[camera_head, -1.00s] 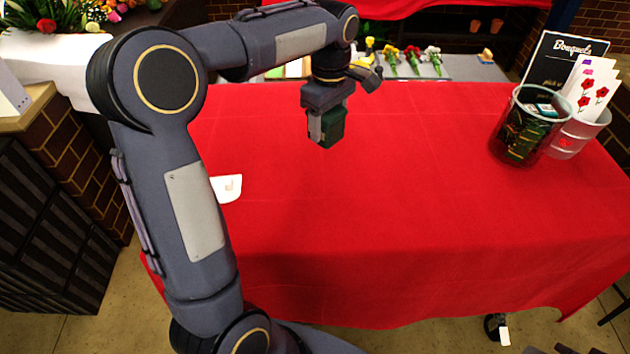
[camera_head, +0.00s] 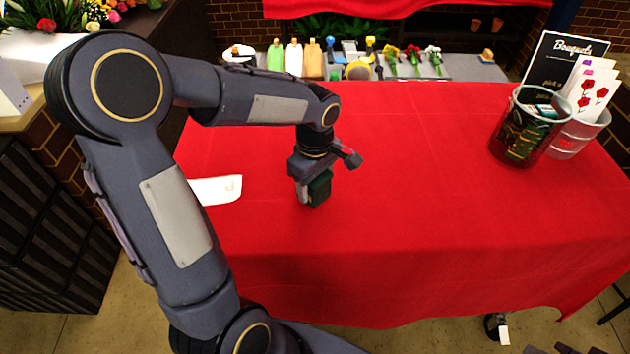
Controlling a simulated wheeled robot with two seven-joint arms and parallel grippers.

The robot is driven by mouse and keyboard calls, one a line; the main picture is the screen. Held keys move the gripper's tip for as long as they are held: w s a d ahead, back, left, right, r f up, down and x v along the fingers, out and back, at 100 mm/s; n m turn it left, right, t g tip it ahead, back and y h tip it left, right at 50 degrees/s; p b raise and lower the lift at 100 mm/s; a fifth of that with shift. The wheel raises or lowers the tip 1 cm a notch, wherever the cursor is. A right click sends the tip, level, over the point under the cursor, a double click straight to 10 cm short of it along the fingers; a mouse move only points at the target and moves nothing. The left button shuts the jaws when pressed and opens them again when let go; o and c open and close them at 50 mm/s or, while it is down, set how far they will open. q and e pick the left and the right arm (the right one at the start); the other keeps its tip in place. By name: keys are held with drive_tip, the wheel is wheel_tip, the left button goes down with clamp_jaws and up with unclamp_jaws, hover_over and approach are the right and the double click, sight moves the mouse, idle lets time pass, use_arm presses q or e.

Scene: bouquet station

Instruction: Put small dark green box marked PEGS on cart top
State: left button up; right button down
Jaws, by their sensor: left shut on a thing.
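The small dark green box (camera_head: 320,188) is between the fingers of my left gripper (camera_head: 309,190), over the red-covered cart top (camera_head: 420,210). The gripper points down and is shut on the box. The box's underside is low, close to the red cloth; I cannot tell whether it touches. The PEGS marking cannot be read from here. My right gripper is not in view.
A white card or tray (camera_head: 217,189) lies on the cloth left of the gripper, partly behind my arm. A glass container (camera_head: 522,135), a cup of flower cards (camera_head: 578,133) and a Bouquets sign (camera_head: 560,62) stand at the right. The cloth's middle is clear.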

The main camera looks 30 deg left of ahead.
use_arm(q)
drive_tip(key=shift+f, duration=0.1)
drive_tip(key=o, duration=1.1)
drive_tip(key=shift+o, duration=0.2)
wheel_tip(320, 180, up, 11)
drive_tip(key=shift+f, duration=0.1)
drive_tip(key=shift+r, duration=0.45)
drive_tip(key=shift+s+r, duration=0.1)
drive_tip(key=shift+r, duration=0.15)
drive_tip(key=s+d+f+m+t+h, duration=0.2)
drive_tip(key=s+m, duration=0.5)
drive_tip(key=s, duration=0.1)
drive_tip(key=s+d+f+m+t+h, duration=0.1)
drive_tip(key=s+d+f+m+t, duration=0.1)
drive_tip(key=s+m, duration=0.4)
drive_tip(key=s+t, duration=0.1)
drive_tip(key=s, duration=0.1)
drive_tip(key=shift+s+f+m+t+h, duration=0.3)
drive_tip(key=shift+s+m+h, duration=0.05)
drive_tip(key=shift+m+h, duration=0.05)
